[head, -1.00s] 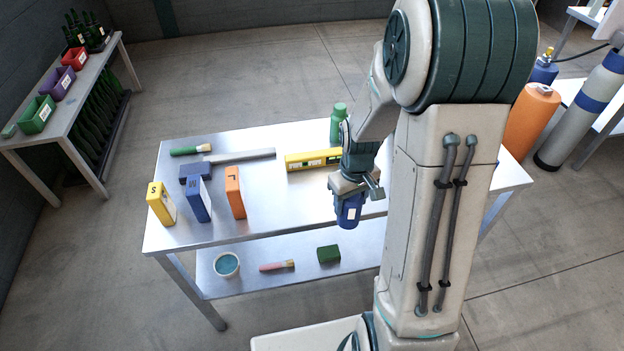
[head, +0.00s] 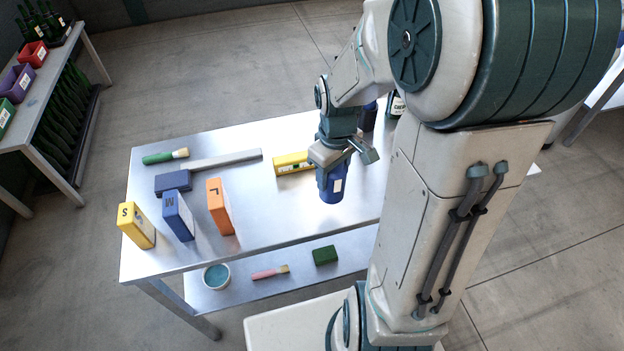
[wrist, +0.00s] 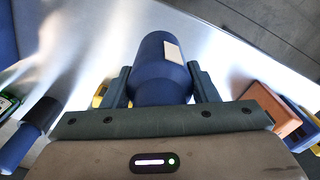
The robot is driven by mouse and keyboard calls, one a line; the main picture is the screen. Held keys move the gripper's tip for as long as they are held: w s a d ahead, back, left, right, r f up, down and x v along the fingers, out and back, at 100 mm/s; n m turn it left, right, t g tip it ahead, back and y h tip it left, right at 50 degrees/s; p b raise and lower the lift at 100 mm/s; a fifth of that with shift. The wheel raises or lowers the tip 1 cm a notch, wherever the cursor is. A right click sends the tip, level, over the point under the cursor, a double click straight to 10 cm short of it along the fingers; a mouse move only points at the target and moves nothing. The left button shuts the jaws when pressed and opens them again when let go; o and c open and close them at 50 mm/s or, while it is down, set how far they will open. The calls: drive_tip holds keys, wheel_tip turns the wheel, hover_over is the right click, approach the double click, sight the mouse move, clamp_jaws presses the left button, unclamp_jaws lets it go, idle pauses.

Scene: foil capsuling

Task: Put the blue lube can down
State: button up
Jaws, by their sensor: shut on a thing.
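The blue lube can (head: 331,188) is a blue cylinder with a pale label. It is between the fingers of my gripper (head: 328,166), which is shut on it, over the front part of the steel table (head: 270,220). In the wrist view the can (wrist: 160,62) sits between both fingers of the gripper (wrist: 160,88), its label toward the upper right. I cannot tell whether the can's base touches the tabletop.
A yellow level (head: 291,163) lies behind the can. Yellow (head: 137,226), blue (head: 179,215) and orange (head: 220,206) boxes stand to the left. A dark bottle (head: 396,106) stands behind my arm. The tabletop between the orange box and the can is clear.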

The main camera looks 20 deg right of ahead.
drive_tip(key=shift+w+a+f, duration=0.55)
drive_tip(key=shift+w+f, duration=0.25)
drive_tip(key=shift+f, duration=0.45)
drive_tip(key=shift+w+a+f, duration=0.5)
drive_tip(key=shift+w+f, duration=0.3)
drive_tip(key=shift+f, duration=0.4)
drive_tip(key=shift+w+a+f, duration=0.55)
drive_tip(key=shift+w+f, duration=0.25)
drive_tip(key=shift+f, duration=0.45)
drive_tip(key=shift+f, duration=0.15)
drive_tip(key=o, duration=1)
